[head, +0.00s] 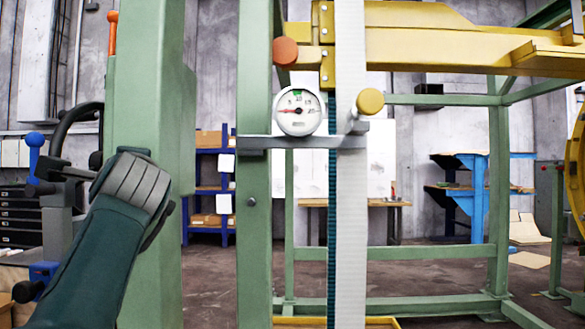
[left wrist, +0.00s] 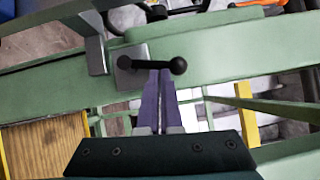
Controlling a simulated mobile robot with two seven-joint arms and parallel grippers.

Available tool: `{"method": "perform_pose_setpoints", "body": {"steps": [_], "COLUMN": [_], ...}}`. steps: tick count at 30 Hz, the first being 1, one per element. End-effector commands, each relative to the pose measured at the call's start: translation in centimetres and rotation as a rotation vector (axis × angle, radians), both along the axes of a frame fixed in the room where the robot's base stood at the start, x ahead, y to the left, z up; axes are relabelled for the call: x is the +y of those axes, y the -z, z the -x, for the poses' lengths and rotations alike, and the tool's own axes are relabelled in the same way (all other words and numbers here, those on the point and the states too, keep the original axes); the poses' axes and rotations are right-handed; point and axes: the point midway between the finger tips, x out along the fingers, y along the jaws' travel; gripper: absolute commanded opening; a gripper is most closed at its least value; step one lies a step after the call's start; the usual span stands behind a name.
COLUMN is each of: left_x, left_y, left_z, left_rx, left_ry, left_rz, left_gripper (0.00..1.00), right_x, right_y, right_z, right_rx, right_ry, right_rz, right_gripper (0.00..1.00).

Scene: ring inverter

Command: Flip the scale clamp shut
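A white vertical scale strip (head: 350,200) runs down the middle of the head view. A grey crossbar (head: 300,142) and a round dial gauge (head: 297,111) are beside it. I cannot tell which part is the clamp. My left arm reaches up at the left of the head view, its grey end against the green post; its fingers are hidden there. In the left wrist view my left gripper (left wrist: 161,73) has its purple fingers close together. The tips are at a black bar handle (left wrist: 152,64) with ball ends; whether they touch it is unclear. My right gripper is not in view.
A thick green post (head: 165,70) stands just beside my left arm. A yellow beam (head: 450,46) crosses at the upper right. A brown knob (head: 285,51) and a yellow knob (head: 370,101) stick out near the strip. Blue shelves (head: 209,185) stand behind.

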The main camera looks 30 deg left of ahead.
Motion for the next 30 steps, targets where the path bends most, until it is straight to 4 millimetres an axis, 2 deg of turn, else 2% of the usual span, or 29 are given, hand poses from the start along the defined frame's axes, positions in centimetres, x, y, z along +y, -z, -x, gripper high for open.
{"method": "perform_pose_setpoints", "body": {"steps": [1, 9, 30], "left_x": [0.17, 0.64, 0.65], "left_y": [-0.32, -0.47, -0.24], "left_z": [0.02, 0.23, 0.17], "left_rx": [-0.016, -0.069, -0.084], "left_ry": [0.001, 0.002, 0.003], "left_rz": [0.028, 0.118, 0.146], "left_gripper": [0.0, 0.0, 0.0], "right_x": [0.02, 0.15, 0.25], "right_y": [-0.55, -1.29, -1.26], "right_z": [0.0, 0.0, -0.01], "right_rx": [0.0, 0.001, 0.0], "right_ry": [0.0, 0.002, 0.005], "right_rz": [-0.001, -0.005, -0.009], "right_gripper": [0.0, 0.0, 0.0]}}
